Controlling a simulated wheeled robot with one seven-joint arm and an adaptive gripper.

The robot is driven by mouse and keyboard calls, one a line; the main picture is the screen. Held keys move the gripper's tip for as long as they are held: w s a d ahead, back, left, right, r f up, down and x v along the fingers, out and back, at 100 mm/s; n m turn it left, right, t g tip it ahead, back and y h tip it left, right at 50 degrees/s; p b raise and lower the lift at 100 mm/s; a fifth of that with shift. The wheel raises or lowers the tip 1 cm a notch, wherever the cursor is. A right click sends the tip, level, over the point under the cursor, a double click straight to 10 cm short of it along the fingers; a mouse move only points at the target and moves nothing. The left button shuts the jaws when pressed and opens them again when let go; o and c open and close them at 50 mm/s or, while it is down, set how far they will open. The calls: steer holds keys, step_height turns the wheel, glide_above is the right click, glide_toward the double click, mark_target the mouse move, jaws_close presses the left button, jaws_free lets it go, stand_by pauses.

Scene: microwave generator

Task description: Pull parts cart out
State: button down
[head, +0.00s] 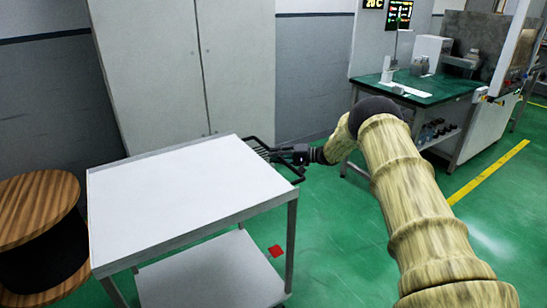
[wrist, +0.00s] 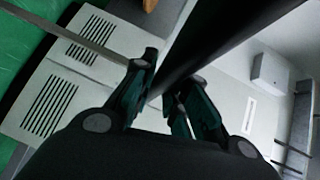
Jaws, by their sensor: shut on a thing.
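The parts cart (head: 165,195) has a flat, empty white top, a lower shelf and grey legs. A black handle (head: 297,179) sticks out from its right side. My gripper (head: 298,154) is at this handle, reaching in from the right, and is shut on it. In the wrist view, the two fingers of my gripper (wrist: 168,92) are on either side of a thick dark bar (wrist: 215,45), which is the handle. The exact finger contact is partly hidden by the bar.
A grey cabinet (head: 185,65) stands close behind the cart. A wooden cable spool (head: 38,208) is at its left. A green-topped workbench (head: 440,88) stands at the back right.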

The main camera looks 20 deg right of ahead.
steer(key=shift+r, duration=0.15)
steer(key=c, duration=1.4)
jaws_free()
steer(key=shift+w, duration=0.1)
steer(key=shift+d, duration=0.1)
steer(key=v, duration=1.2)
steer(key=shift+f, duration=0.25)
